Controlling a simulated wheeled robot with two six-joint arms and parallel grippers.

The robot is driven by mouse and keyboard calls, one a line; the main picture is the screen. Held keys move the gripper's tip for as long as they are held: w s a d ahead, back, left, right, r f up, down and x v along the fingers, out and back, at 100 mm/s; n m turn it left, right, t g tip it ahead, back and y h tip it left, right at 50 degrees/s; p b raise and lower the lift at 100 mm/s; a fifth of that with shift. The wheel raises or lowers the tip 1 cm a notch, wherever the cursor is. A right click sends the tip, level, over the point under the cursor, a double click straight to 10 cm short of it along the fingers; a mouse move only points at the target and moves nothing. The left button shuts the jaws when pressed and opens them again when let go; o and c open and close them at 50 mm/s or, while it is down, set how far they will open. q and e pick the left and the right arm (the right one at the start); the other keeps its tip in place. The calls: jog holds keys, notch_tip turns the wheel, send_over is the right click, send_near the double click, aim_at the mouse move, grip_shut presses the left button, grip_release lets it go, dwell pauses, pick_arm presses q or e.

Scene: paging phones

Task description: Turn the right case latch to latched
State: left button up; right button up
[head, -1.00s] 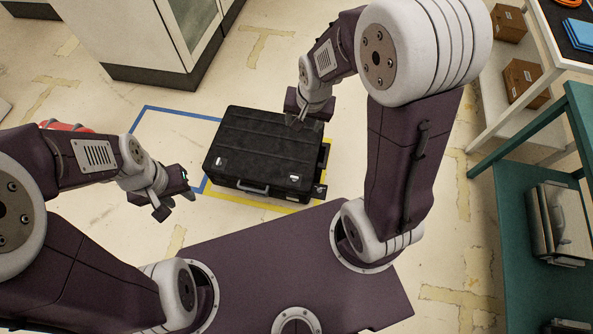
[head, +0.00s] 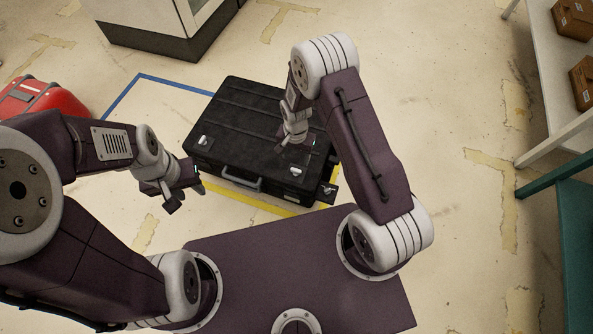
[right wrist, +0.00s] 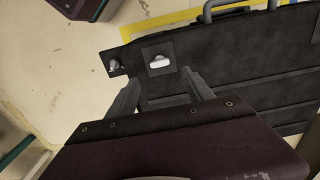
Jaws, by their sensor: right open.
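The black case (head: 247,128) lies flat on the floor, handle side toward me. Its right latch (head: 296,171) is a small silver piece near the front right corner; in the right wrist view this latch (right wrist: 159,61) shows as a pale bar on a dark plate. The left latch (head: 204,141) is silver too. My right gripper (head: 295,143) is over the case's right part. In the right wrist view its open fingers (right wrist: 160,80) are apart and empty, pointing toward the latch; contact cannot be told. My left gripper (head: 186,192) is open and empty, left of the case.
A dark plate with a silver knob (head: 328,190) sticks out at the case's front right corner. A red case (head: 45,98) stands at the left. A cabinet (head: 150,35) is behind, and a teal shelf (head: 575,240) is at the right. Floor between is clear.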

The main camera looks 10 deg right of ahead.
aim_at(296, 169)
notch_tip(296, 169, down, 9)
jog(key=b, duration=0.5)
jog(key=shift+r, duration=0.1)
grip_shut()
jog(key=shift+r+n+p, duration=0.2)
jog(key=shift+n+p, duration=1.1)
jog(key=shift+n, duration=0.2)
jog(key=n+p, duration=0.2)
jog(key=n, duration=0.3)
jog(key=shift+p, duration=0.35)
jog(key=n+p, duration=0.1)
jog(key=n, duration=0.4)
jog(key=shift+f, duration=0.1)
jog(key=n+p, duration=0.1)
jog(key=n, duration=0.3)
jog(key=shift+n+p, duration=0.3)
jog(key=shift+n, duration=0.1)
jog(key=shift+f, duration=0.1)
